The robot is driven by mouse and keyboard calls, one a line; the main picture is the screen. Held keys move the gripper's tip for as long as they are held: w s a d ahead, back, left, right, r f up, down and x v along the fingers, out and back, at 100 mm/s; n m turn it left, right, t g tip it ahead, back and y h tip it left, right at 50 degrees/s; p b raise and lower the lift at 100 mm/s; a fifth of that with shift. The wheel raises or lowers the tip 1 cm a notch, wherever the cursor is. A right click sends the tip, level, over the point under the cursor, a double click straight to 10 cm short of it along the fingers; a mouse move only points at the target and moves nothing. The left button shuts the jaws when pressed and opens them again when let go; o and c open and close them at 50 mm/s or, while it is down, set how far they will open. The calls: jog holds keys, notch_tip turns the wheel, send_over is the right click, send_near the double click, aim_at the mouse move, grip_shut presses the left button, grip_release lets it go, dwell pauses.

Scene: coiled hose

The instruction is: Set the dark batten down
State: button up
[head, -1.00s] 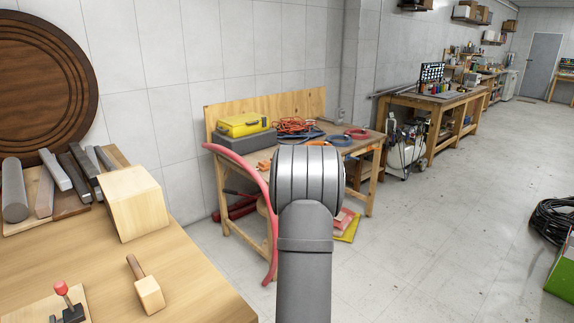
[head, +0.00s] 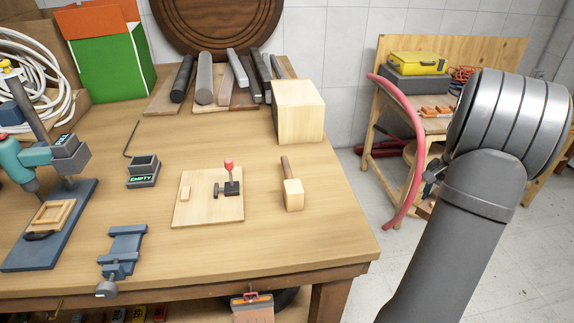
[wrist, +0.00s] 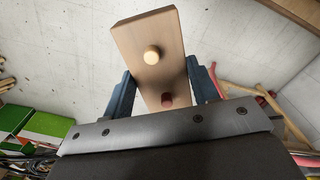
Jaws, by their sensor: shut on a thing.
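My gripper (wrist: 161,68) is shut on a brown wooden batten (wrist: 178,38) in the wrist view, one blue finger on each side. In the head view my arm hides the batten and most of the gripper.
Several bars and boards (head: 204,80) lie at the back of the workbench (head: 300,240). A wooden block (head: 298,110), a mallet (head: 292,192), a lever board (head: 208,208) and a blue vise (head: 122,250) stand on it. A red hose (head: 415,130) hangs by a side table.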

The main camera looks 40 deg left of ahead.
jog(key=a+r+n, duration=0.3)
jog(key=a, duration=1)
jog(key=s+a+r+n, duration=0.25)
jog(key=s+a, duration=0.25)
jog(key=a, duration=0.6)
jog(key=s+a+r+n, duration=0.2)
jog(key=s+a+n, duration=0.15)
jog(key=a, duration=0.85)
jog(key=s+a+r+n, duration=0.3)
jog(key=s+a, duration=0.2)
jog(key=a, duration=0.6)
jog(key=s+a+r+n, duration=0.2)
jog(key=s+a+n, duration=0.2)
jog(key=s+a, duration=0.85)
jog(key=s+a+f+n, duration=0.1)
jog(key=s+a+f, duration=0.1)
jog(key=s, duration=0.5)
jog(key=s+a+f+n, duration=0.2)
jog(key=s+f, duration=0.3)
jog(key=s, duration=0.3)
jog(key=s+a+f+n, duration=0.1)
jog(key=s+a+f, duration=0.1)
jog(key=s, duration=0.5)
jog(key=shift+s+a+f+n, duration=0.15)
jog(key=shift+a+f+n, duration=0.2)
jog(key=shift+f, duration=0.35)
jog(key=shift+s+a+f, duration=0.1)
jog(key=shift+f, duration=1.95)
jog(key=shift+f, duration=0.15)
